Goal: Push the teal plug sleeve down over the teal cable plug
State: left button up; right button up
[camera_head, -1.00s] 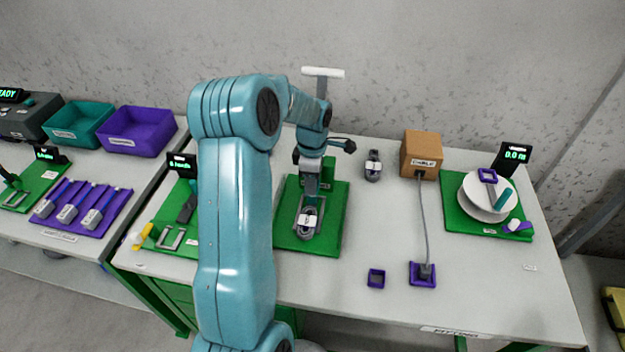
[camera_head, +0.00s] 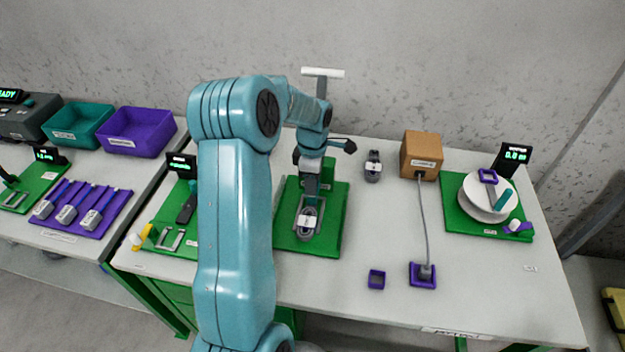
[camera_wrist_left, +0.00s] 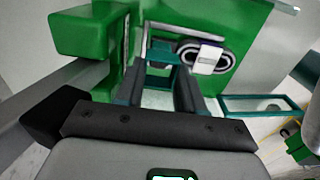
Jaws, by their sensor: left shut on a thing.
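My left gripper (camera_head: 311,192) points down over the green fixture board (camera_head: 332,222) in the middle of the table. In the left wrist view its dark fingers (camera_wrist_left: 160,88) are shut on a small teal piece (camera_wrist_left: 162,57), which looks like the teal plug sleeve. The fingers hide much of it. A coiled cable with a white band (camera_head: 307,223) sits on the board just in front of the gripper; it also shows in the wrist view (camera_wrist_left: 205,60). I cannot make out the teal plug, or whether the sleeve is around it. My right gripper is not in view.
A green block (camera_wrist_left: 95,32) stands close beside the fingers in the wrist view. A second coil (camera_head: 373,166), a cardboard box (camera_head: 421,156) with a grey cable, a purple square holder (camera_head: 376,279) and a white reel (camera_head: 487,198) stand to the right. The table's front right is clear.

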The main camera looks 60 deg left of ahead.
pick_arm(q)
jog(key=shift+f+b, duration=1.95)
jog(key=shift+f, duration=0.4)
dwell(0.8)
jog(key=o, duration=1.1)
jog(key=shift+r, duration=0.2)
jog(key=shift+r+p, duration=2.7)
jog(key=shift+r, duration=1.2)
